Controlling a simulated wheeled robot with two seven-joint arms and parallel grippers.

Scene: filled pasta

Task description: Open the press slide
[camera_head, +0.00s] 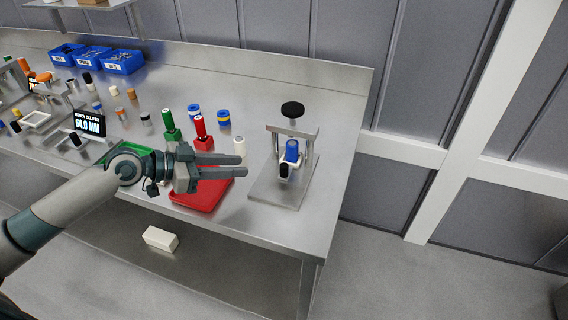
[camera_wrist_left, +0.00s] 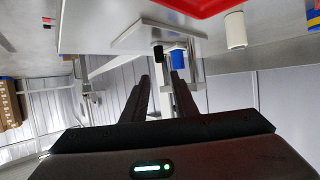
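The press (camera_head: 303,130) is a grey metal frame with a round black knob on top, standing on a flat plate (camera_head: 268,189) at the table's right end. Inside it sits a blue cylinder (camera_head: 292,149) by a whitish part, with a small black handle (camera_head: 284,170) in front. In the left wrist view the handle (camera_wrist_left: 158,53) and blue cylinder (camera_wrist_left: 179,56) appear beyond my fingers. My left gripper (camera_head: 245,166) is open and empty, left of the press and apart from it, above the red tray's right side. My right gripper is not in view.
A red tray (camera_head: 197,199) lies below my left gripper. A white cylinder (camera_head: 239,145), a red bottle (camera_head: 201,132) and a green bottle (camera_head: 171,127) stand behind it. Blue bins (camera_head: 122,62) are at the back left. The table is clear behind the press.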

